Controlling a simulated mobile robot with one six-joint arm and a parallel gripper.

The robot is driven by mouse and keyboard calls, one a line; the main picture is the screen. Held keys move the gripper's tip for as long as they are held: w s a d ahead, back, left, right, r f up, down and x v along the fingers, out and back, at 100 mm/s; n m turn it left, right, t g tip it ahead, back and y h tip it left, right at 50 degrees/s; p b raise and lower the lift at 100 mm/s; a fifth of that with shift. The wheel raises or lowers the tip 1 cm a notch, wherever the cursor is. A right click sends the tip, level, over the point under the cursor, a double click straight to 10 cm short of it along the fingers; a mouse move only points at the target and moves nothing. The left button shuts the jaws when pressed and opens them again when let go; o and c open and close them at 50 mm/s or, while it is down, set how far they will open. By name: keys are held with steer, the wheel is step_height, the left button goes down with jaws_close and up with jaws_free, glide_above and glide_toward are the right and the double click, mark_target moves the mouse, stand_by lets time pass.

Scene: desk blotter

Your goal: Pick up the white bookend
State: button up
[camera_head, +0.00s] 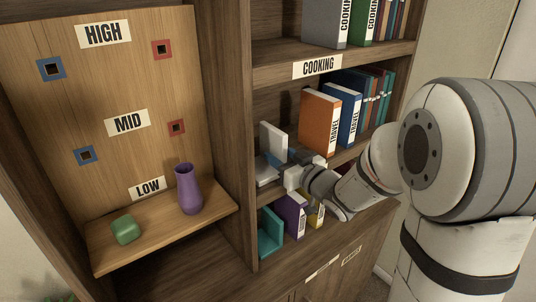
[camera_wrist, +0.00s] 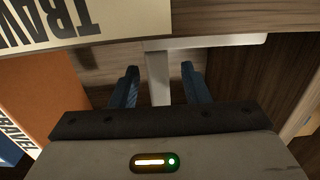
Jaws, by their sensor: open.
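The white bookend (camera_head: 272,141) stands on the middle shelf, at the left of the orange book. Its upright plate and part of its flat base show in the head view; my gripper hides some of it. In the wrist view the bookend (camera_wrist: 158,76) shows as a narrow white upright with a white bar across its top. My gripper (camera_wrist: 160,86) is open, with one dark blue finger on each side of the narrow white part and small gaps on both sides. In the head view my gripper (camera_head: 283,164) is at the bookend's lower part.
An orange book (camera_head: 319,124) and a blue book (camera_head: 346,117) stand right of the bookend. A wooden divider (camera_head: 228,110) is at left.

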mark_target(273, 149)
steer(key=x, duration=0.3)
steer(key=shift+w+a, duration=0.1)
steer(key=shift+w, duration=0.1)
jaws_close()
stand_by(0.4)
